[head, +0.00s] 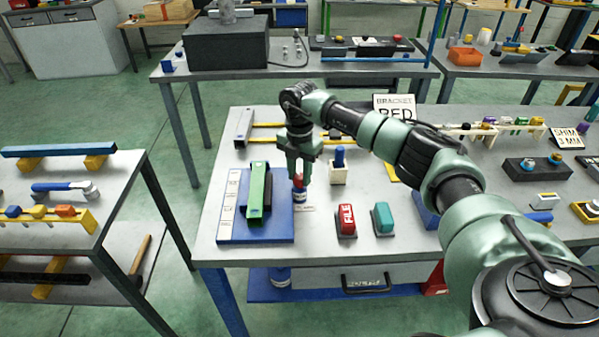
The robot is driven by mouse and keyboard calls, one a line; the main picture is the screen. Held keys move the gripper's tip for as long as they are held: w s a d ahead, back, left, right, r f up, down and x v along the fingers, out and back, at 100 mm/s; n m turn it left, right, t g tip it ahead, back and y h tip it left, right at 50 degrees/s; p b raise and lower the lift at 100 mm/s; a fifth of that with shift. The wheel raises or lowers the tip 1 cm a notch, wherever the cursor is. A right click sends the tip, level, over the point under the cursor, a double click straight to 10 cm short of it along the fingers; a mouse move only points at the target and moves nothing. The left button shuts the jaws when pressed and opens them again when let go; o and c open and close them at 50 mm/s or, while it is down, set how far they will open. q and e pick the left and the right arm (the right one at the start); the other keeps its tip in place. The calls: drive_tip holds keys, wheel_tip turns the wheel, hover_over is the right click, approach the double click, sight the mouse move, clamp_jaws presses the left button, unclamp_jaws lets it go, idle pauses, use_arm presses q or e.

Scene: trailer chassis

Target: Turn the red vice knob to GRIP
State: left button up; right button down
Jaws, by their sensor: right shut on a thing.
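My right gripper (299,176) points straight down over the table, at the right edge of a blue plate. It is shut on the small red knob (299,184), whose lower part shows below the fingers. Under the knob is a short white and blue base; a small pale label lies in front of it, its text too small to read. The fingers hide the top of the knob, and I cannot tell which way it is turned. My left gripper is not in view.
The blue plate (280,222) holds a green bar (257,190) and a dark bar left of the knob. A blue-topped peg in a pale block (338,174) stands close right. A red FILE block (346,221) and a teal block (383,219) stand at front right.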

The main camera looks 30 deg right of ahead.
sight(300, 176)
drive_tip(key=shift+w+r+m, duration=0.1)
drive_tip(key=shift+r+m, duration=0.1)
drive_tip(key=shift+m, duration=0.4)
drive_tip(key=c, duration=1)
unclamp_jaws()
drive_tip(key=shift+f, duration=0.1)
wheel_tip(300, 176, up, 8)
drive_tip(key=shift+f+b, duration=0.1)
drive_tip(key=shift+b, duration=0.85)
